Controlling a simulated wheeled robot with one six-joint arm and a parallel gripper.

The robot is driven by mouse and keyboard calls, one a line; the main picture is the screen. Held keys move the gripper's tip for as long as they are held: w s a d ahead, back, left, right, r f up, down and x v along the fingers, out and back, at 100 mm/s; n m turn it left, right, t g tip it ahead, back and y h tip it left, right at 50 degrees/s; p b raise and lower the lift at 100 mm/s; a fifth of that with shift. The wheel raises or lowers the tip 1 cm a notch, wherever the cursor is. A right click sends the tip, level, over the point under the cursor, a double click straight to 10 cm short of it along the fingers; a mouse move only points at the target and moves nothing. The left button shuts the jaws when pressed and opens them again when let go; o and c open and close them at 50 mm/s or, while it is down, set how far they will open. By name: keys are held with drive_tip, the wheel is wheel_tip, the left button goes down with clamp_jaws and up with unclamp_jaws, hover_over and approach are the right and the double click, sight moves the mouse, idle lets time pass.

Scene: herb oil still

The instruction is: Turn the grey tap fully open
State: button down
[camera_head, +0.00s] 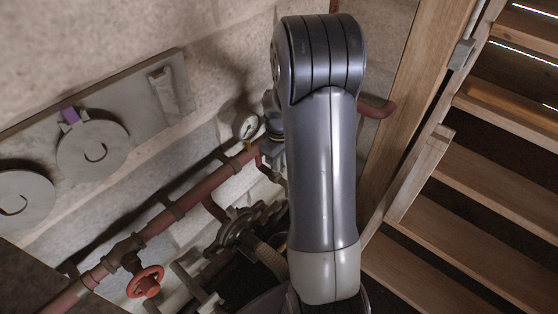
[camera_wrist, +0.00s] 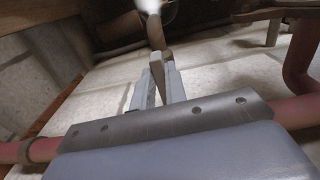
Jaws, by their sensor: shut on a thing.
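In the wrist view, my gripper (camera_wrist: 159,88) points away from the camera, its two light grey fingers close together. They are shut on a narrow grey-brown piece (camera_wrist: 156,38), which I take to be the grey tap's handle. The piece runs upward from the fingertips to a bright, pale end at the top edge. The tap's body and how far it is turned cannot be made out.
A red pipe (camera_head: 200,191) with a red handwheel (camera_head: 147,281) runs along the wall at lower left. A round gauge (camera_head: 245,126) sits beside my arm. A grey wall panel (camera_head: 135,105) is at upper left.

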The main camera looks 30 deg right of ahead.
drive_tip(key=c, duration=1.5)
unclamp_jaws()
drive_tip(key=shift+o, duration=0.2)
wheel_tip(320, 180, up, 11)
drive_tip(key=p, duration=0.1)
drive_tip(key=shift+f, duration=0.1)
